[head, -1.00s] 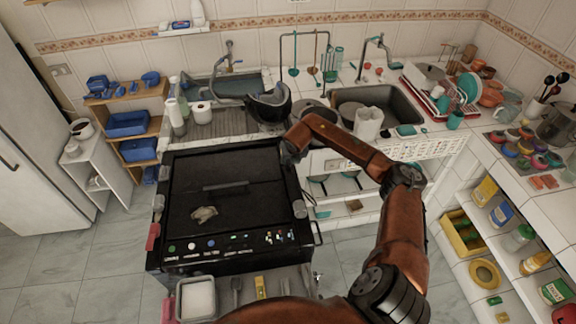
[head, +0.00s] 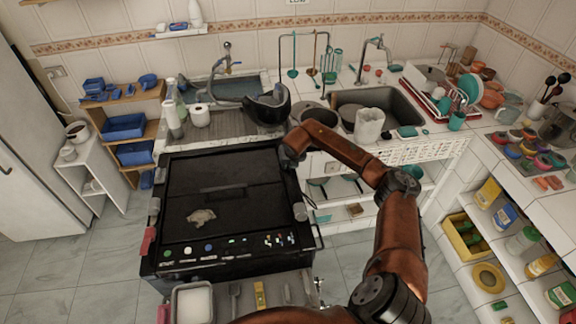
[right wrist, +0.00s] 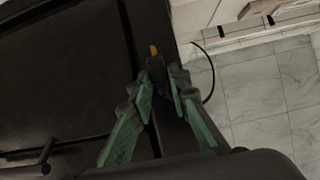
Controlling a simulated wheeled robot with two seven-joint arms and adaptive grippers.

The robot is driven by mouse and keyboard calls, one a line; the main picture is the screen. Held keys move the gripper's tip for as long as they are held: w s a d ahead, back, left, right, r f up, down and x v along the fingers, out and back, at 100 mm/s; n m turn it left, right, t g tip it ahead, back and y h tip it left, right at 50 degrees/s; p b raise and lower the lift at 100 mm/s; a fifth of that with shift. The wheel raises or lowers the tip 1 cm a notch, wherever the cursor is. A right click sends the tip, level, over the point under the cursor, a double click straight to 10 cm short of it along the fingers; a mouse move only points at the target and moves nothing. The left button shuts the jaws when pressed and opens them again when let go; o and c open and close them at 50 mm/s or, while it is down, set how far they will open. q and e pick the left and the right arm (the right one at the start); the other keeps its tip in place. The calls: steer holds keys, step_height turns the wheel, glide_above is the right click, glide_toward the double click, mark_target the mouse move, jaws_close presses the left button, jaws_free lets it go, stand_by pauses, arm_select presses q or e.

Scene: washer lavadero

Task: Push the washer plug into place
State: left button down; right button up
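The black washer (head: 240,168) stands in the middle of the head view, with a beige, crumpled thing on its lid. My right gripper (head: 287,160) is at its far right edge, partly hidden by its own wrist. In the right wrist view, the two green-sided fingers of my right gripper (right wrist: 167,72) come close together at their dark tips over the washer's edge. A small dark piece with an orange end (right wrist: 154,50), perhaps the plug, shows at the tips. Whether the fingers grip it is unclear. My left gripper is out of view.
A black cable (right wrist: 212,72) curves beside the fingertips. A counter with sinks (head: 377,101) lies behind the washer, and a white basket (head: 425,150) is right of my gripper. Open shelves (head: 510,225) stand at the right. A white tray (head: 193,302) is in front of the washer.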

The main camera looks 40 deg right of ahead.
jaws_close()
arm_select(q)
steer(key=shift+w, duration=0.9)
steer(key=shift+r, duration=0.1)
